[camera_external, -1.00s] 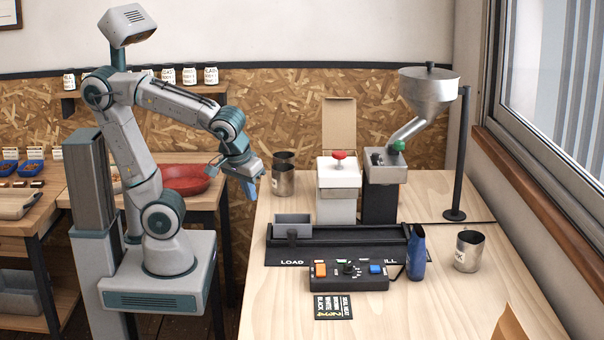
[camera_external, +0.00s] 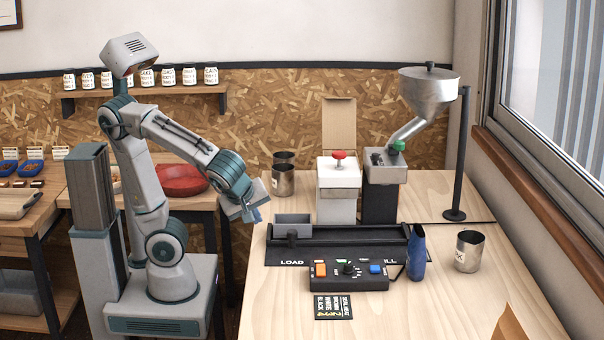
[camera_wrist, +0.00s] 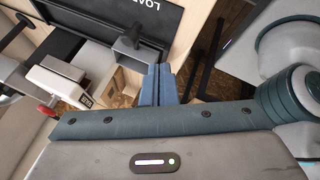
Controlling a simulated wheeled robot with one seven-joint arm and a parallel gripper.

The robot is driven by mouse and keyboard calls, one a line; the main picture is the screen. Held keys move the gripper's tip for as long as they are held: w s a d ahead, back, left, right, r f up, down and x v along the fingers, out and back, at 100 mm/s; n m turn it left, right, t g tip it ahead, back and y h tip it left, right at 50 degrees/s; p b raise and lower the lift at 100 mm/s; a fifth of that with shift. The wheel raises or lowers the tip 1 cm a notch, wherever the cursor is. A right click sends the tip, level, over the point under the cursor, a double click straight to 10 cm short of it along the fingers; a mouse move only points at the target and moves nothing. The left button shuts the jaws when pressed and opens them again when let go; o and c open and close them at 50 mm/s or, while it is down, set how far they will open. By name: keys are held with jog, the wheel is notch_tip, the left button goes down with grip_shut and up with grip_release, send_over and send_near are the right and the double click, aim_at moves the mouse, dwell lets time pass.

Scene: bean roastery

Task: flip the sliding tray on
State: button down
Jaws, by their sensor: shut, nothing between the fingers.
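The sliding tray (camera_external: 293,219) is a small grey open box at the LOAD end of a long black track (camera_external: 345,234); it also shows in the wrist view (camera_wrist: 127,45). In front of the track sits a black control box (camera_external: 348,284) with an orange switch (camera_external: 320,269), a small green part, a black knob and a blue switch (camera_external: 376,269). My gripper (camera_external: 252,215) is shut and empty, pointing down by the table's left edge, left of the tray. Its blue fingers (camera_wrist: 158,84) show together in the wrist view.
Behind the track stand a white press with a red knob (camera_external: 339,156) and a steel hopper (camera_external: 429,92). Metal cups (camera_external: 283,180) stand at the back left. A blue pouch (camera_external: 416,254) and another cup (camera_external: 468,251) are right of the control box. The front table is mostly clear.

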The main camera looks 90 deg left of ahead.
aim_at(289, 238)
dwell(0.4)
jog(key=x, duration=0.9)
jog(key=shift+a+f, duration=0.25)
jog(key=shift+f, duration=0.05)
jog(key=w, duration=0.1)
jog(key=w+a+p, duration=0.1)
jog(key=w, duration=0.1)
jog(key=shift+a+f, duration=0.15)
jog(key=shift+a, duration=0.05)
jog(key=shift+w+a, duration=0.25)
jog(key=shift+w, duration=0.2)
jog(key=shift+f, duration=0.1)
jog(key=shift+w+f+b, duration=0.15)
jog(key=shift+w+b, duration=0.5)
jog(key=shift+b, duration=0.25)
jog(key=w+b, duration=0.7)
jog(key=w, duration=0.3)
jog(key=shift+w, duration=0.2)
jog(key=w, duration=1.4)
jog(key=shift+w+r+p, duration=0.3)
jog(key=shift+w+p, duration=0.05)
jog(key=shift+p, duration=0.05)
